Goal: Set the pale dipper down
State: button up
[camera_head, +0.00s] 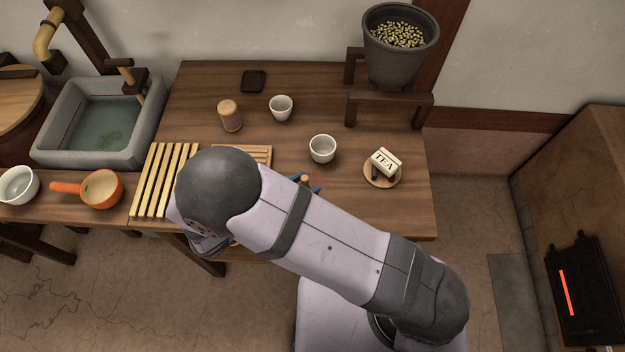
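My gripper (307,184) shows only as two blue fingertips past the upper edge of my arm, over the table right of the slatted racks. A small pale wooden piece (306,180) sits between the fingertips and looks gripped. It appears to be part of the pale dipper; the rest of the dipper is hidden behind my arm. I cannot tell whether it touches the table. The wooden table (200,95) lies beneath.
Two white cups (323,149) (281,108) and a lidded jar (230,116) stand behind. A TEA block (386,161) is on a round saucer at right. Slatted racks (160,180), a stone basin (60,149) and an orange pan (102,189) are left. A grain pot (396,62) stands at the back.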

jog(key=b+v, duration=0.1)
jog(key=v, duration=0.6)
jog(key=shift+s, duration=0.1)
jog(key=d+r+m+g+y+p, duration=0.3)
jog(key=d+r+m+g+y, duration=0.1)
jog(key=d+m, duration=0.7)
jog(key=s+d+r+m+g+y+p, duration=0.1)
jog(key=d+r+m+g+y+p, duration=0.2)
jog(key=d+m, duration=0.9)
jog(key=shift+s+d+r+m+g+y, duration=0.2)
jog(key=shift+r+m+g+y, duration=1.1)
jog(key=shift+m, duration=0.7)
jog(key=shift+r, duration=0.1)
